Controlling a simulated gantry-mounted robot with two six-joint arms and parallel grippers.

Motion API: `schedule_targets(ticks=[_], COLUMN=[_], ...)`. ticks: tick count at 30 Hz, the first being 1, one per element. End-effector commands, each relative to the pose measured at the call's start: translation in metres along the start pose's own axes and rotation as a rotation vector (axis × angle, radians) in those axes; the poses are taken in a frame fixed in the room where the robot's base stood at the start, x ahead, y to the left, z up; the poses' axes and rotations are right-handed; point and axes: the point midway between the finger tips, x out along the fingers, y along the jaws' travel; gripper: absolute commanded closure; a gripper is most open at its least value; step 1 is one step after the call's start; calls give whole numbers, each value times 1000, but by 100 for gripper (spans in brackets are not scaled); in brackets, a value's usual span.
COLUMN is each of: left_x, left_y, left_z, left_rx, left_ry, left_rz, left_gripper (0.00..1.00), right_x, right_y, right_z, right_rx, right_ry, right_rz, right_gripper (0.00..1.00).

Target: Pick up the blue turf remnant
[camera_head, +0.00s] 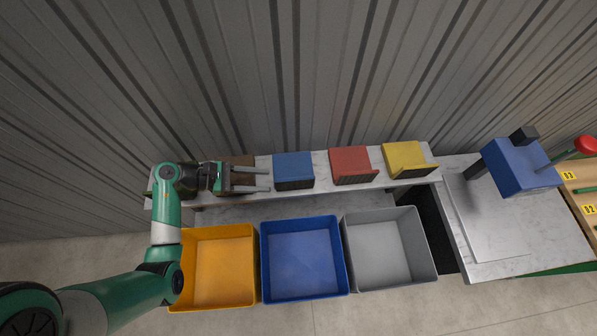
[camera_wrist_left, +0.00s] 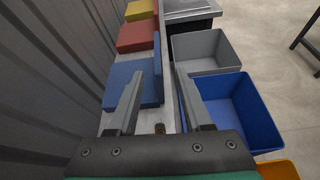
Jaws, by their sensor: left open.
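The blue turf remnant (camera_head: 293,165) sits on the pale shelf along the wall, between a brown piece and a red one; its front face is dark. My left gripper (camera_head: 270,178) is just left of it, fingers apart and pointing right towards it, with nothing between them. In the left wrist view the blue remnant (camera_wrist_left: 121,75) lies ahead, partly hidden by the left finger; contact cannot be told. The left gripper's fingers (camera_wrist_left: 159,73) show spread there. My right gripper is in neither view.
The red piece (camera_head: 351,160) and yellow piece (camera_head: 402,155) stand further right on the shelf; the brown piece (camera_head: 237,160) is partly behind my gripper. Orange (camera_head: 183,270), blue (camera_head: 347,262) and grey (camera_head: 432,255) open bins stand in front. A corrugated wall (camera_head: 300,75) rises close behind.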

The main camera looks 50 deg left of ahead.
Motion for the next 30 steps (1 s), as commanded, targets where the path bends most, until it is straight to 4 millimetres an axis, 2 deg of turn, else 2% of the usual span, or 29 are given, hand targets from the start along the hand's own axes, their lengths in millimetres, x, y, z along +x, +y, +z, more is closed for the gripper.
schedule_targets(ticks=[4,12,19,27,30], left_x=[8,54,63,109,116], left_y=[1,0,1,0,1], left_z=[3,3,4,3,4], left_rx=[3,5,5,6,5], left_ry=[-2,-2,-2,-2,-2], left_rz=[-2,-3,-1,-4,-1], left_gripper=[50,50,50,50,50], right_x=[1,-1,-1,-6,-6], right_y=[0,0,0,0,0], right_z=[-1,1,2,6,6], right_rx=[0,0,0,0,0], right_ry=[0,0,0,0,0], right_rz=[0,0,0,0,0], right_gripper=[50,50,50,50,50])
